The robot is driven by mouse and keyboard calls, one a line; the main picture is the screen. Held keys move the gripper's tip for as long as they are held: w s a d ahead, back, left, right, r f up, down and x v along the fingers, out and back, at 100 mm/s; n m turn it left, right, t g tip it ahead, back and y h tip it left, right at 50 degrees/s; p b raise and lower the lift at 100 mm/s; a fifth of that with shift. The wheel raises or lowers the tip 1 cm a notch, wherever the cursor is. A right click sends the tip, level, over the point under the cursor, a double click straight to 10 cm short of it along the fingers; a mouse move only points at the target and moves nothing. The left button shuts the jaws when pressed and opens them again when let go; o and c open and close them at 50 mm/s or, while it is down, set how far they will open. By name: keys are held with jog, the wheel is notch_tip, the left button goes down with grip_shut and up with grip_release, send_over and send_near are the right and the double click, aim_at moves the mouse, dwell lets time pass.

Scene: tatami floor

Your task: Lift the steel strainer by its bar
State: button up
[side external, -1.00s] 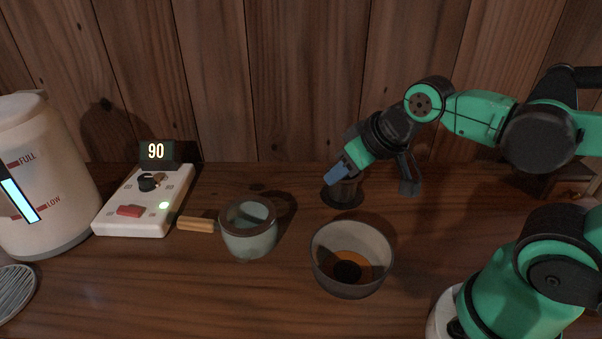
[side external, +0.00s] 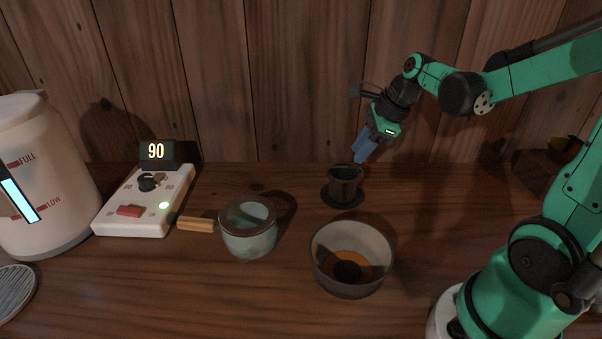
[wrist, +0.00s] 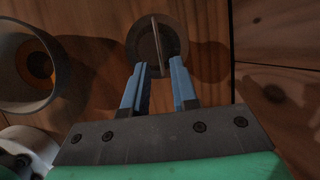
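The steel strainer appears to be the small dark cup (side external: 344,184) standing on a dark round base on the wooden surface, back and right of centre. In the wrist view the round cup (wrist: 146,46) has a thin straight bar (wrist: 156,40) across its top. My gripper (side external: 362,157) is just above and to the right of the cup in the side view, pointing down. In the wrist view its two blue fingers (wrist: 159,68) are apart, with a gap between them. The bar's near end lies in line with this gap. No contact with the bar is clear.
A grey bowl (side external: 323,264) with orange-brown contents stands in front of the cup. A pale green pot (side external: 248,243) with a wooden handle is left of it. A white control box (side external: 150,215) reading 90 and a white kettle (side external: 50,170) stand farther left. A plank wall rises behind.

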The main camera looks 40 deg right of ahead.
aim_at(348, 166)
jog(key=shift+x, duration=1.95)
grip_shut()
